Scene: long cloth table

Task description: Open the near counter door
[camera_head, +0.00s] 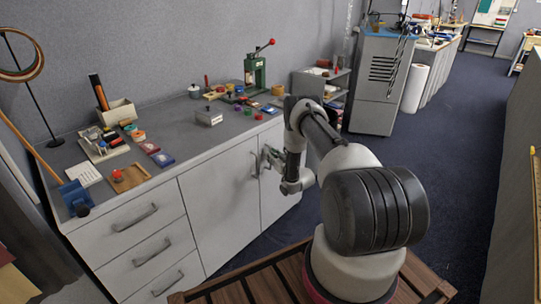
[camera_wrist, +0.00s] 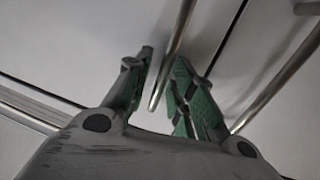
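The counter has a light grey near door (camera_head: 215,205) to the right of its drawers, and it looks closed. A vertical bar handle (camera_head: 254,165) is at that door's right side. My gripper (camera_head: 269,158) is at the counter front, close by this handle and the seam with the far door (camera_head: 274,197). In the wrist view my gripper (camera_wrist: 160,95) is open, its green-padded fingers apart. A metal handle bar (camera_wrist: 181,38) runs between the fingers, its lower end near the palm. I cannot tell for certain which door this bar belongs to, or whether a finger touches it.
A second metal bar (camera_wrist: 284,80) runs to the right of the fingers, across a dark seam. Drawers (camera_head: 137,222) with bar handles are at the left. Tools and small parts crowd the countertop (camera_head: 190,140). A wooden slatted surface (camera_head: 265,283) is below; open floor (camera_head: 455,160) lies right.

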